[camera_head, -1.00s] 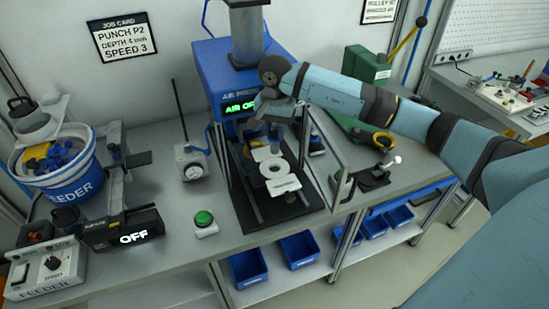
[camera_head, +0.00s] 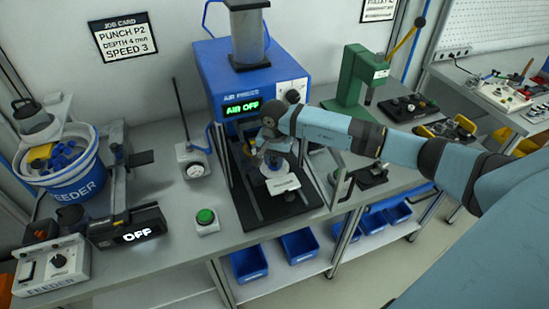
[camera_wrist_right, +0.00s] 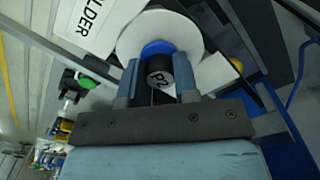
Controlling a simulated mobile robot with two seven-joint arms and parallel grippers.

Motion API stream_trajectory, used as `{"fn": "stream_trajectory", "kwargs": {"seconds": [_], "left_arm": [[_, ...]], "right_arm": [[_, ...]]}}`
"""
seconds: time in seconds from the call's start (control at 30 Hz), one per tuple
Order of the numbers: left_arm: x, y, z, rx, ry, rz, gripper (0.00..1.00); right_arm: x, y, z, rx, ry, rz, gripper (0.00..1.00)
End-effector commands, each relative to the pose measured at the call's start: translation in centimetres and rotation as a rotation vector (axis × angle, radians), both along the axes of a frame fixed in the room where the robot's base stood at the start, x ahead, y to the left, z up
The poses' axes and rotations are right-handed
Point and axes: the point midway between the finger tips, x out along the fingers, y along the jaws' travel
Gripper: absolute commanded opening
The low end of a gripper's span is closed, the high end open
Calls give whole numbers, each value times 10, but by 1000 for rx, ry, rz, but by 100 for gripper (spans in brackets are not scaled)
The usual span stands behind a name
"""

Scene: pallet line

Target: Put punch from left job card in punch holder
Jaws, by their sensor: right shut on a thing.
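The left job card (camera_head: 124,38) on the wall reads PUNCH P2, DEPTH 4 mm, SPEED 3. My right gripper (camera_head: 273,158) is over the blue air press's base, above the white punch holder (camera_head: 284,184). In the right wrist view, my right gripper (camera_wrist_right: 158,84) is shut on a dark punch (camera_wrist_right: 160,77) marked P2. A blue round part (camera_wrist_right: 158,48) shows just beyond the punch, in front of the round white holder (camera_wrist_right: 187,33). Whether the punch touches the holder or sits in it cannot be told. My left gripper is not in view.
The air press (camera_head: 225,75) reads AIR OFF and its frame stands around my gripper. A green hand press (camera_head: 357,80) stands to the right. The feeder bucket (camera_head: 62,180) is far left.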

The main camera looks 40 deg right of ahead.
Motion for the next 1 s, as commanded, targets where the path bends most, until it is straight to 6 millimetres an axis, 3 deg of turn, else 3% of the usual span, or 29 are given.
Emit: {"fn": "stream_trajectory", "kwargs": {"seconds": [0.1,0.13,0.23,0.67,1.0], "left_arm": [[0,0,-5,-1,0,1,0],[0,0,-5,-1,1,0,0],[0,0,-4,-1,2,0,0],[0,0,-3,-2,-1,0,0],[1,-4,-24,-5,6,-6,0]], "right_arm": [[0,0,-4,0,0,0,0],[0,0,-4,0,0,0,31],[0,0,-3,-1,1,0,54],[1,-1,8,-1,-2,0,54],[1,0,78,-1,-5,1,54]]}}
